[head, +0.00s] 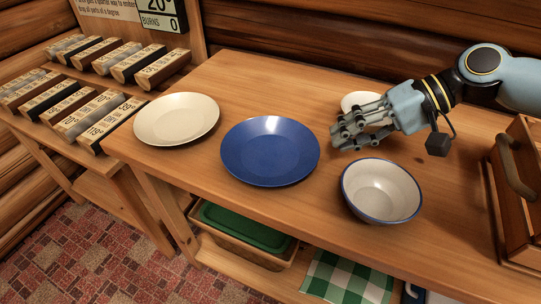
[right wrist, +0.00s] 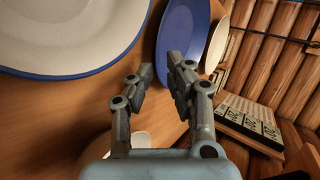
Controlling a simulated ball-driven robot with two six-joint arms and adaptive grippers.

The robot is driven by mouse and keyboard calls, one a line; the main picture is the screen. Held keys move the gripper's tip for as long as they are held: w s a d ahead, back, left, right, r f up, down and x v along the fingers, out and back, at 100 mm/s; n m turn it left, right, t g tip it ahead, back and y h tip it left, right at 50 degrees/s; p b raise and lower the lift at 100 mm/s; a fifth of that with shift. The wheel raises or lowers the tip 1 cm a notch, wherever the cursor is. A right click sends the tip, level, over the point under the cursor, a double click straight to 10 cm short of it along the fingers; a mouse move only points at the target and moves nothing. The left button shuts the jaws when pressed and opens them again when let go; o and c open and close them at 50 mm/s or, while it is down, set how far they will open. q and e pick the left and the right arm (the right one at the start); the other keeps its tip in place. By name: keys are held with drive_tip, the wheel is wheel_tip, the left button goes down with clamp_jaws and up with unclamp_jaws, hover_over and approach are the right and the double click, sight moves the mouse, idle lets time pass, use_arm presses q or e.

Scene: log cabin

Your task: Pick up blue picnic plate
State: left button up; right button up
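The blue picnic plate (head: 270,151) lies flat on the wooden table in the middle of the head view. In the right wrist view the blue plate (right wrist: 180,30) shows beyond the fingertips. My right gripper (head: 340,132) is to the right of the plate, its fingers pointing left toward the plate's right rim with a small gap. The right wrist view shows the two fingers (right wrist: 158,68) spread apart with nothing between them. My left gripper is in neither view.
A cream plate (head: 177,119) lies left of the blue plate. A blue-rimmed white bowl (head: 381,190) stands in front of my right gripper. A small white dish (head: 360,101) is partly hidden behind the gripper. A wooden crate (head: 515,190) stands at the right. Lettered blocks (head: 108,122) fill a side shelf.

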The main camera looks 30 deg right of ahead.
drive_tip(key=shift+w+a+f, duration=0.3)
drive_tip(key=shift+a+f, duration=0.15)
drive_tip(key=b+x, duration=0.1)
drive_tip(key=x, duration=0.3)
drive_tip(key=shift+w+b, duration=0.1)
drive_tip(key=shift+b, duration=0.25)
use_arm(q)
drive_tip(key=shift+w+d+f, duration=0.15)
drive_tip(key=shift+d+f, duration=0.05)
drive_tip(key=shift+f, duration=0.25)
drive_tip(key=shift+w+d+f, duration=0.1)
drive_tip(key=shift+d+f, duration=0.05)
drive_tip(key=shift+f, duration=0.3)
use_arm(e)
drive_tip(key=shift+a, duration=0.1)
clamp_jaws()
